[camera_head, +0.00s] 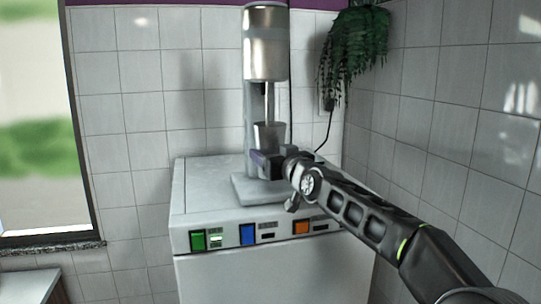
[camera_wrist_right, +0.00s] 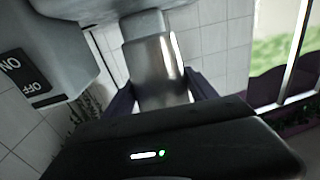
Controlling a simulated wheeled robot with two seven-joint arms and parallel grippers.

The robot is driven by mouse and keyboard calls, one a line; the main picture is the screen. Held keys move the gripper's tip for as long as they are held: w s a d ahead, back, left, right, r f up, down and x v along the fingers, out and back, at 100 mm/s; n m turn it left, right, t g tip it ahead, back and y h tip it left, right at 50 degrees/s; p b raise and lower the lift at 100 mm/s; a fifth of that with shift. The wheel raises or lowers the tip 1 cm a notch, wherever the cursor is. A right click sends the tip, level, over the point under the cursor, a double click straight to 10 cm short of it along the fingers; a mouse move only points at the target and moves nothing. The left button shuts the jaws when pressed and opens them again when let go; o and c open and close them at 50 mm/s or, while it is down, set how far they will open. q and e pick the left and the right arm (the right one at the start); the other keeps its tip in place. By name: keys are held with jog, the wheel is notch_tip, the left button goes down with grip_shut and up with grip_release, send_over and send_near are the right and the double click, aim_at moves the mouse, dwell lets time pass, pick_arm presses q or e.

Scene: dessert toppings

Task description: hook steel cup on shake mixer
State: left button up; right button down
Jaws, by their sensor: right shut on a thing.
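The shake mixer (camera_head: 265,42) stands on top of a white machine, with a silver head, a thin spindle and a grey base. The steel cup (camera_head: 270,134) is upright under the mixer head, around the lower end of the spindle. My right gripper (camera_head: 262,160) is shut on the steel cup. In the right wrist view the cup (camera_wrist_right: 158,70) sits between the two dark fingers. The mixer's body with an ON/OFF label (camera_wrist_right: 40,83) is at the upper left there. I cannot tell whether the cup touches the mixer's holder. My left gripper is not in view.
The white machine (camera_head: 205,190) has coloured buttons along its front edge. A hanging plant (camera_head: 353,45) and a black cable are right of the mixer, by the tiled corner. A window is at the left. The machine top left of the mixer is clear.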

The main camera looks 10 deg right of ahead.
jog(key=shift+w+r, duration=0.15)
jog(key=shift+r, duration=1.15)
jog(key=shift+w+r+g, duration=0.2)
jog(key=shift+w+r, duration=0.05)
jog(key=shift+r, duration=0.65)
jog(key=shift+w+r+g, duration=0.2)
jog(key=shift+r, duration=0.75)
